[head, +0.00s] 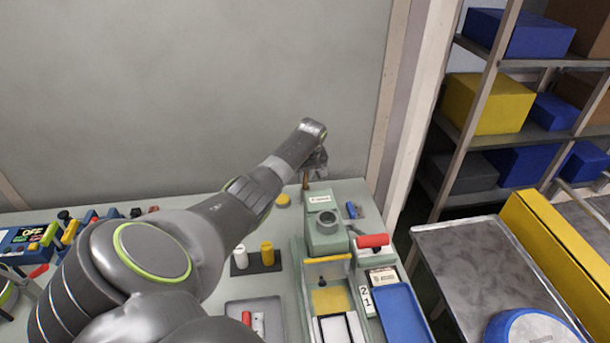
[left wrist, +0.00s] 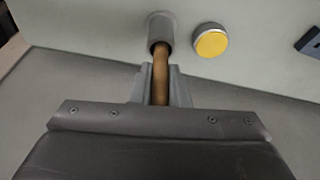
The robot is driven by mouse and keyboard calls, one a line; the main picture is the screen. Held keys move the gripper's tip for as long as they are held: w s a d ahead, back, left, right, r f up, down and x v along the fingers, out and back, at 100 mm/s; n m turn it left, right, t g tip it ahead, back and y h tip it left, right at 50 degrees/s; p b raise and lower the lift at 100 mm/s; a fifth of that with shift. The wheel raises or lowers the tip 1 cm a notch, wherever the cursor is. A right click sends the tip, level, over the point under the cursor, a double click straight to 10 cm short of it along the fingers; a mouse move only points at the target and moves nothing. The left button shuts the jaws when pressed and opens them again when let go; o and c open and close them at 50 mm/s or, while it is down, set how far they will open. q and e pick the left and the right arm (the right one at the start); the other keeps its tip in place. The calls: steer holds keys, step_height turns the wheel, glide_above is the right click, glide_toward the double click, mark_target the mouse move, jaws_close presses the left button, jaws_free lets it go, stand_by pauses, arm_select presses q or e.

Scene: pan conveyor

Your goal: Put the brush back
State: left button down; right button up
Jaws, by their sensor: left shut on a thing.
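The brush shows as a thin brown wooden handle (left wrist: 160,82); its other end is hidden. In the head view the brown handle (head: 305,181) points down beside the green machine. My left gripper (head: 314,168) is shut on the handle at the far side of the bench. In the left wrist view a short grey tube (left wrist: 161,29) lies straight ahead of the fingers, and the handle meets its dark mouth. I cannot tell how deep the brush sits in it. My right gripper is not in view.
A yellow round disc (left wrist: 210,42) is beside the tube. The green machine (head: 325,232) with a red-handled lever (head: 372,241) stands close on the right. White and yellow bottles (head: 267,254), a grey tray (head: 254,318) and a blue tray (head: 404,316) are nearer.

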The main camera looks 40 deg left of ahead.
arm_select(q)
steer(key=c, duration=1.4)
jaws_free()
steer(key=shift+f, duration=0.1)
steer(key=v, duration=1.2)
steer(key=shift+b, duration=0.35)
steer(key=shift+w+r, duration=0.1)
steer(key=shift+r, duration=0.1)
